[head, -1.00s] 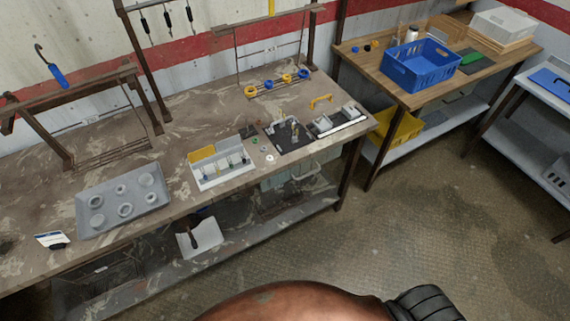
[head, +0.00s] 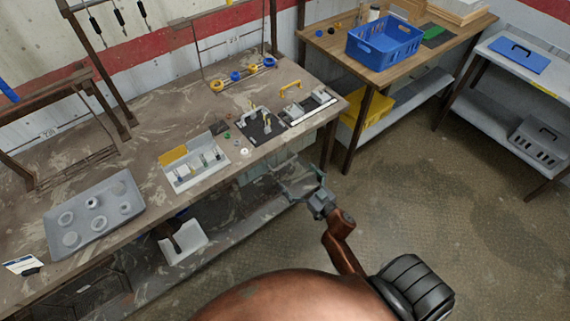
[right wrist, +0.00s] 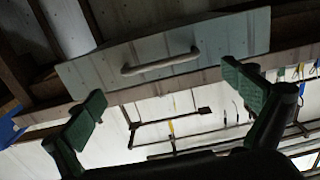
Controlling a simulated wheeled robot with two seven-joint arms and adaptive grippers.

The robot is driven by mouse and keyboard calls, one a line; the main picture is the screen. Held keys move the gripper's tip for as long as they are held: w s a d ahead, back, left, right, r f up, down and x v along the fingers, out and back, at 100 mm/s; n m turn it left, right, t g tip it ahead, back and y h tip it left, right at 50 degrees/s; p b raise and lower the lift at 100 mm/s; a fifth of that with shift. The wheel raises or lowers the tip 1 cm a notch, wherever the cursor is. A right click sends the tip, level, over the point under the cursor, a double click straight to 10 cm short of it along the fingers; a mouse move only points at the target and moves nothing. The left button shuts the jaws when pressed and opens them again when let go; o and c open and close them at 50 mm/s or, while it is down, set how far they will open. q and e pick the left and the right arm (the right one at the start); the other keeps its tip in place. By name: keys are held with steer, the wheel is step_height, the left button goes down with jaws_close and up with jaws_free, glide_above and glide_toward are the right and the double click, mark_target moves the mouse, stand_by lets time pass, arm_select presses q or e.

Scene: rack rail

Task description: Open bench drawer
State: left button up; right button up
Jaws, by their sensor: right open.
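The bench drawer (head: 308,147) has a pale grey-green front under the right end of the brown workbench. No gap shows at its front. In the right wrist view the drawer front (right wrist: 225,40) fills the upper middle, with a pale bar handle (right wrist: 160,64) across it. My right gripper (head: 298,185) is in front of the drawer, partly covering it in the head view. In the right wrist view the gripper (right wrist: 165,90) is open and empty, its green-padded fingers apart on either side of the handle and not touching it. My left gripper is not in view.
The workbench (head: 150,160) holds a grey tray (head: 108,190), a white box with a yellow part (head: 195,163) and a black fixture plate (head: 262,130). A lower shelf (head: 225,228) holds a white bin (head: 190,245). The floor (head: 420,190) to the right is clear.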

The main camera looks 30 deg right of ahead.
mark_target(285, 163)
steer(key=w, duration=0.4)
steer(key=w+b, duration=0.1)
steer(key=w, duration=0.2)
steer(key=shift+w+a+f, duration=0.1)
steer(key=shift+a, duration=0.15)
steer(key=shift+c, duration=0.7)
steer(key=c, duration=1.2)
steer(key=shift+c, duration=0.2)
steer(key=shift+a, duration=0.1)
